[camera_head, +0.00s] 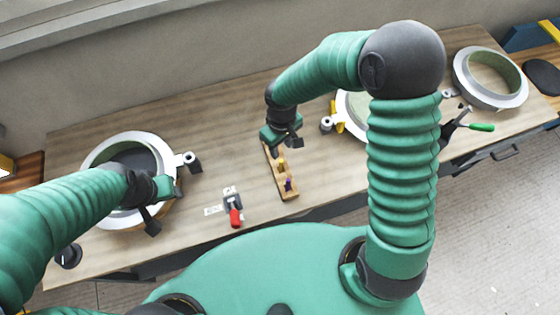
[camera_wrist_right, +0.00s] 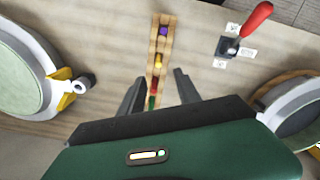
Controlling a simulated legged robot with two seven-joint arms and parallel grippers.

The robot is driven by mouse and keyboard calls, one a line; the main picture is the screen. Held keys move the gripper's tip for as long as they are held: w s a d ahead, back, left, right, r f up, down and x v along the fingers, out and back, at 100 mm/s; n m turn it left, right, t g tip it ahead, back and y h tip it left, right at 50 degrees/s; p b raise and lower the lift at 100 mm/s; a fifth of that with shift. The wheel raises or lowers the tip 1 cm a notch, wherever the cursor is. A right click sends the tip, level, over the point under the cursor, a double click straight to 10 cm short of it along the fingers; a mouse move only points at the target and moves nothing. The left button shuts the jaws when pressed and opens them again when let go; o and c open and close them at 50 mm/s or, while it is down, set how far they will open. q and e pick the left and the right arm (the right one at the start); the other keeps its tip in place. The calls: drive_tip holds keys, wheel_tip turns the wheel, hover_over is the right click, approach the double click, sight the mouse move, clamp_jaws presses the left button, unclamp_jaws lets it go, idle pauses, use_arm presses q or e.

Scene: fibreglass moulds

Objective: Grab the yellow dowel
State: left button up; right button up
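The yellow dowel (camera_head: 282,162) stands in a narrow wooden rack (camera_head: 276,180) on the table. In the right wrist view the yellow dowel (camera_wrist_right: 158,61) sits between a purple dowel (camera_wrist_right: 163,31) and a red one (camera_wrist_right: 154,86), with a green one (camera_wrist_right: 151,103) beyond. My right gripper (camera_head: 284,146) is over the rack's far end. In its wrist view the right gripper (camera_wrist_right: 158,76) is open, its fingers on either side of the rack, with nothing held. My left gripper (camera_head: 165,207) is open and empty by the left round mould.
A round mould (camera_head: 95,160) lies at left, another (camera_head: 353,105) is partly behind my right arm, and a third (camera_head: 520,95) is at far right. A green-handled tool (camera_head: 480,127) lies right.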

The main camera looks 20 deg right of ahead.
hover_over(281, 161)
drive_tip(key=s, duration=0.1)
wheel_tip(281, 161, down, 4)
drive_tip(key=f, duration=0.2)
drive_tip(key=w+f, duration=0.1)
drive_tip(key=f, duration=0.1)
drive_tip(key=shift+w+p, duration=0.15)
drive_tip(key=shift+p, duration=0.2)
drive_tip(key=f, duration=0.2)
drive_tip(key=f+p, duration=0.1)
drive_tip(key=f, duration=0.1)
drive_tip(key=shift+s, duration=0.25)
use_arm(q)
drive_tip(key=shift+v, duration=0.8)
use_arm(e)
drive_tip(key=shift+w+f, duration=0.1)
drive_tip(key=shift+c, duration=0.3)
drive_tip(key=shift+c, duration=1.3)
drive_tip(key=c, duration=0.5)
use_arm(q)
drive_tip(key=shift+w, duration=0.2)
use_arm(e)
clamp_jaws()
